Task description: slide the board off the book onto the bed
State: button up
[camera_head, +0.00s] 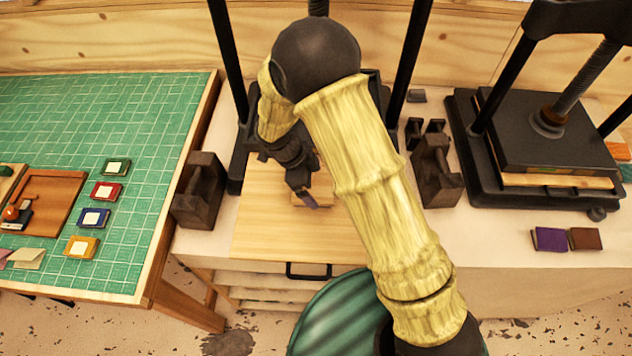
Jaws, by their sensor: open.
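My gripper (303,190) is open and points down over the middle press, in front of its uprights. Just beneath it lies a small light wooden board (325,197), partly hidden by the gripper and my arm. I cannot tell whether the fingers touch it. A bluish-purple patch shows at the fingertips; I cannot tell whether it is a book or part of the gripper. No book shows clearly under the board. A wide, pale wooden surface, apparently the bed (265,225), extends to the front around the small board, bare at its left and front.
Dark wooden holders stand left (200,190) and right (437,172) of the pale surface. A second press (540,150) is at the right, with purple (550,239) and brown (586,239) books before it. A green-topped table (130,130) is at the left.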

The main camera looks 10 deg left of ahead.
jog(key=shift+x, duration=1.1)
jog(key=c, duration=1.1)
jog(key=shift+w+d+b, duration=0.15)
jog(key=shift+d+b, duration=0.8)
jog(key=shift+d, duration=2)
jog(key=shift+w+d+b, duration=0.2)
jog(key=shift+d+b, duration=0.75)
jog(key=shift+d, duration=1.95)
jog(key=o, duration=1.1)
